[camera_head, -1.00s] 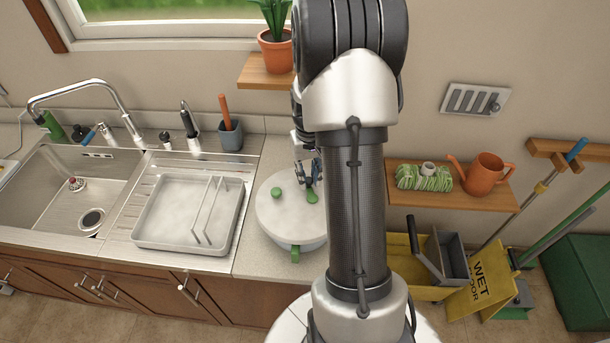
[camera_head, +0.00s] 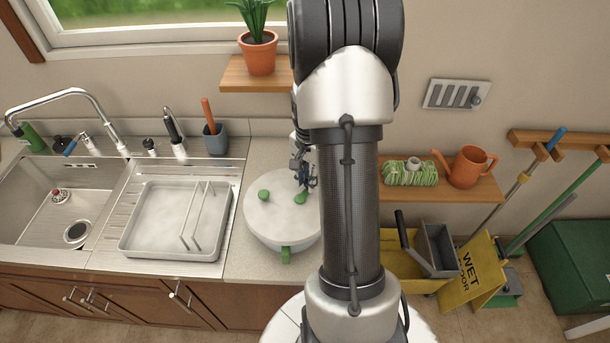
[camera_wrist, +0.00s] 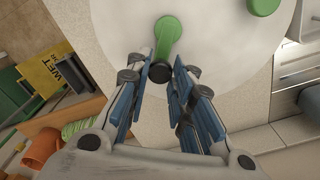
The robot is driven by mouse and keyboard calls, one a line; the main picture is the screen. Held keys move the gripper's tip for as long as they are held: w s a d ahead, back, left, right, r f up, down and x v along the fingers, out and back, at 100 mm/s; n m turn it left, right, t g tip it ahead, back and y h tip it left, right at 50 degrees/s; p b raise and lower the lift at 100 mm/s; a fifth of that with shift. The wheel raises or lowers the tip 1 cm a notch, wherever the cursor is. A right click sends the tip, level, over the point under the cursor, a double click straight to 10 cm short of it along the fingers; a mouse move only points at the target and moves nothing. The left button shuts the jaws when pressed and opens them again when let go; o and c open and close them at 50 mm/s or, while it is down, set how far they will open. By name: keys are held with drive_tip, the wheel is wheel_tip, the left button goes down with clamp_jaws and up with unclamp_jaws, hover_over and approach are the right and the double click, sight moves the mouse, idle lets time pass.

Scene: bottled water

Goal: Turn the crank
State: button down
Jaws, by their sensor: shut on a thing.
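A round white bowl with a pale lid (camera_head: 270,222) stands on the counter. On its lid is a green crank (camera_head: 301,197), which also shows in the wrist view (camera_wrist: 168,34). The crank's end with a dark round knob (camera_wrist: 159,72) lies between the fingers of my gripper (camera_wrist: 163,66). My gripper (camera_head: 307,180) is shut on the crank at the lid's far right side. My arm hides part of the bowl's right side in the head view.
A green knob (camera_head: 263,195) sits on the lid and a green handle (camera_head: 286,255) on the bowl's front. A drying tray (camera_head: 150,251) and sink (camera_head: 50,215) lie left. A shelf (camera_head: 480,190) with a watering can (camera_head: 468,166) is at right.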

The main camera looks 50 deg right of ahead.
drive_tip(key=m, duration=0.2)
drive_tip(key=s+m, duration=0.2)
drive_tip(key=m, duration=0.1)
drive_tip(key=shift+a+m, duration=0.1)
drive_tip(key=shift+m, duration=0.2)
drive_tip(key=m, duration=0.1)
drive_tip(key=s+m, duration=0.1)
drive_tip(key=m, duration=0.1)
drive_tip(key=shift+a, duration=0.3)
drive_tip(key=shift+s+a+m, duration=0.15)
drive_tip(key=shift+a+m, duration=0.05)
drive_tip(key=shift+m, duration=0.55)
drive_tip(key=shift+s+a+m, duration=0.15)
drive_tip(key=shift+m, duration=0.6)
drive_tip(key=c, duration=1.4)
unclamp_jaws()
wheel_tip(320, 180, up, 12)
